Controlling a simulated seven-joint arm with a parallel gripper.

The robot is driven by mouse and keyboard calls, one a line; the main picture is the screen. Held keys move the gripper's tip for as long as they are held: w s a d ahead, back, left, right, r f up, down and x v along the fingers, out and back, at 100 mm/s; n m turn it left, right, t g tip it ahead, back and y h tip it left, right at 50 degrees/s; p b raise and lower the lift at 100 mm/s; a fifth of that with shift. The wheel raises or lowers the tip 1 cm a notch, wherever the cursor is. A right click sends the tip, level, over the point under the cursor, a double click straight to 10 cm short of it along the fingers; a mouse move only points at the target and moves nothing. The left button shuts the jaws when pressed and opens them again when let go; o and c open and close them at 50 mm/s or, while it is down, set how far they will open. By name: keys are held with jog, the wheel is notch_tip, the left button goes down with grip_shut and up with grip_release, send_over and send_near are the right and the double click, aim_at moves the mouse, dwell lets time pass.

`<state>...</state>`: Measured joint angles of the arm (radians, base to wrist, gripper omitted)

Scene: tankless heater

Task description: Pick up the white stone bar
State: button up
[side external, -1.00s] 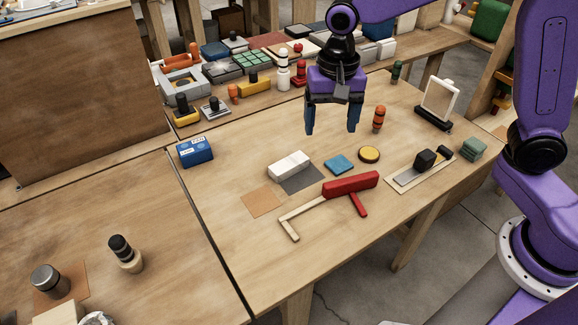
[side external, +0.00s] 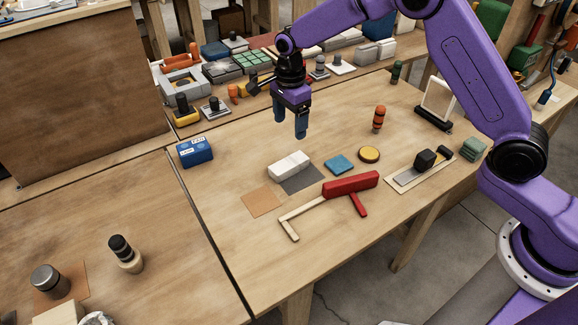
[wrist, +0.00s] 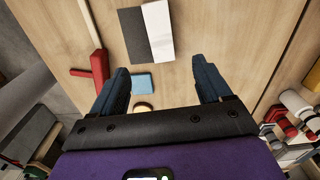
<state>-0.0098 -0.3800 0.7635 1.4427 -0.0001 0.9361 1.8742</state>
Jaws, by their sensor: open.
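The white stone bar (side external: 289,164) lies on the wooden table in the side view, along the upper edge of a dark grey patch (side external: 302,180). In the wrist view the white bar (wrist: 158,31) lies beside the dark grey patch (wrist: 133,35), at the top centre, beyond my fingertips. My gripper (side external: 289,131) is open and empty, with its fingers pointing down, above the table and behind the bar. In the wrist view its two blue fingers (wrist: 161,72) are spread wide.
Near the bar lie a blue square (side external: 340,164), a yellow disc (side external: 369,154), a red-headed T-shaped tool (side external: 350,185) and an orange-brown patch (side external: 262,201). A blue box (side external: 195,151) stands to the left. An orange-black cylinder (side external: 379,118) stands to the right.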

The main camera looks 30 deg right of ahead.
aim_at(289, 162)
notch_tip(289, 162, down, 13)
jog(key=shift+a, duration=0.15)
dwell(0.4)
jog(key=c, duration=1.3)
jog(key=shift+c, duration=0.3)
